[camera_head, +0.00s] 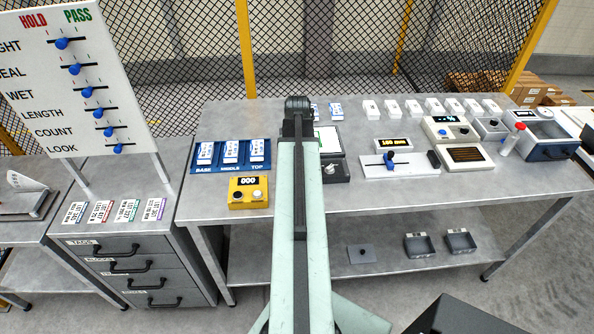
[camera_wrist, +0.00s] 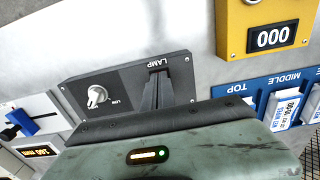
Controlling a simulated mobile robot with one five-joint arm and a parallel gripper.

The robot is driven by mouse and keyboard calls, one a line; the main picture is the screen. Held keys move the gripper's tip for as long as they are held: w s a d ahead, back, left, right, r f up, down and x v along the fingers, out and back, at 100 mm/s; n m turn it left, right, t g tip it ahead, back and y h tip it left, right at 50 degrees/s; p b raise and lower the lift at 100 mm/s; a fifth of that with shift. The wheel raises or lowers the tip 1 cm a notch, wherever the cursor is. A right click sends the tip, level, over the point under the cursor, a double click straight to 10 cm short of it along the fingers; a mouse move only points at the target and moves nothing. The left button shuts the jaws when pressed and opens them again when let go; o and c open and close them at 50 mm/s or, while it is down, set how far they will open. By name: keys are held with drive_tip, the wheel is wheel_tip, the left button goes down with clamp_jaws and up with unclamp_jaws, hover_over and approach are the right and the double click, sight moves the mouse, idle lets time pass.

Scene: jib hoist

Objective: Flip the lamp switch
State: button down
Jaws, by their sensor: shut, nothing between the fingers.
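The lamp box (camera_wrist: 125,82) is a dark grey panel in the wrist view, with an upside-down LAMP label and a white knob (camera_wrist: 97,96) marked LOW. My gripper (camera_wrist: 157,76) is shut and empty, its dark fingertips over the panel just by the LAMP label. The fingers cover the spot where the lamp switch would be, so I cannot make out the switch or tell whether they touch it. In the head view my arm hides the left part of the lamp box (camera_head: 342,177) and my gripper; its white knob shows at the right of the arm.
A yellow counter box (camera_head: 248,193) reading 000 and a blue tray (camera_head: 231,168) labelled BASE, MIDDLE, TOP lie left of my arm. A slider unit (camera_head: 413,168) and a 160 mm display (camera_head: 393,144) are to the right. The workbench front (camera_head: 430,195) is clear.

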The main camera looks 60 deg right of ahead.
drive_tip(key=shift+r, duration=0.1)
wheel_tip(320, 180, up, 7)
drive_tip(key=p, duration=0.7)
